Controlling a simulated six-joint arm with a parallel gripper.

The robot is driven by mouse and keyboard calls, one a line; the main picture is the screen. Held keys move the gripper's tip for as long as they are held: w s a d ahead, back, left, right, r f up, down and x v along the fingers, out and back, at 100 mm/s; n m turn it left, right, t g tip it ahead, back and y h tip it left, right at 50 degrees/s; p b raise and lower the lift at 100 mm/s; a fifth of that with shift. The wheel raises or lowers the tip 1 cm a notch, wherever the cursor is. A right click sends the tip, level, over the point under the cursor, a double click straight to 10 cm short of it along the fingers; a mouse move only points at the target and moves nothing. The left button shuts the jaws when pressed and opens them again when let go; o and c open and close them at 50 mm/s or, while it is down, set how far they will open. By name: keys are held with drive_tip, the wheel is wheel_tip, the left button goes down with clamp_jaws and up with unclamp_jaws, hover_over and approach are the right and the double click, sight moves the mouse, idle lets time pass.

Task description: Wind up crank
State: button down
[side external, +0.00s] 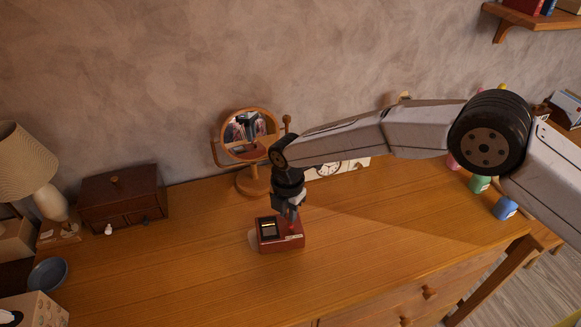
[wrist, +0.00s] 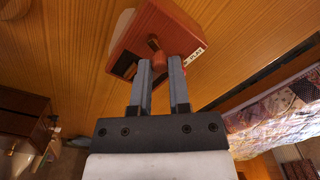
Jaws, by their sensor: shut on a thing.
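A small red box (side external: 268,244) with a dark panel on its top sits on the wooden dresser top, and it also shows in the wrist view (wrist: 180,30). A brown crank knob (wrist: 154,44) rises from the box. My gripper (side external: 291,217) points down over the right part of the box. In the wrist view my gripper's two grey fingers (wrist: 162,62) reach to either side of the crank, and it is shut on the crank. The fingers partly cover the box, and the crank's lower arm is hidden.
A round mirror on a wooden stand (side external: 251,181) stands close behind my gripper. A dark wooden box (side external: 120,200), a lamp (side external: 28,165) and a blue bowl (side external: 48,273) are at left. Bottles (side external: 480,184) stand at right. The dresser's front is clear.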

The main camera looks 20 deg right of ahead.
drive_tip(key=c, duration=0.6)
unclamp_jaws()
drive_tip(key=shift+r, duration=0.1)
drive_tip(key=shift+r, duration=3.85)
